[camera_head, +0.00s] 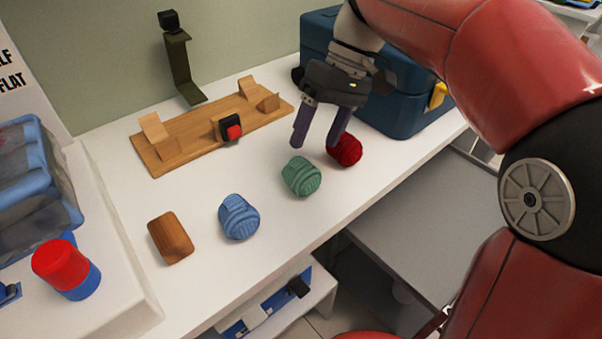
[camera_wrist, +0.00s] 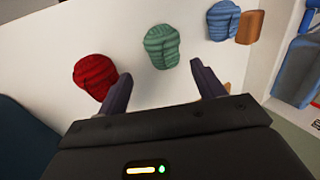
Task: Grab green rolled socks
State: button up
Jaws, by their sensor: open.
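The green rolled socks (camera_head: 301,176) lie on the white shelf, between blue rolled socks (camera_head: 239,217) and red rolled socks (camera_head: 345,150). My gripper (camera_head: 321,143) is open and empty, pointing down above the shelf, behind the green socks and beside the red ones. In the wrist view the green socks (camera_wrist: 161,46) lie ahead of the gap between my fingers (camera_wrist: 160,90), apart from both. The red socks (camera_wrist: 95,76) are close to the left finger there, which overlaps them in the picture.
A brown wooden block (camera_head: 171,238) lies left of the blue socks. A wooden rack (camera_head: 190,140) with a black-and-red piece stands behind. A blue toolbox (camera_head: 403,108) stands at the back right, close to my gripper. The shelf's front edge runs near the socks.

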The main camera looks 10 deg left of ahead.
aim_at(305, 164)
jog(key=x, duration=0.6)
jog(key=shift+s+a+b, duration=0.15)
jog(key=shift+s+b, duration=0.15)
jog(key=shift+s, duration=0.1)
jog(key=shift+r, duration=0.1)
jog(key=shift+c, duration=0.5)
jog(key=c, duration=1)
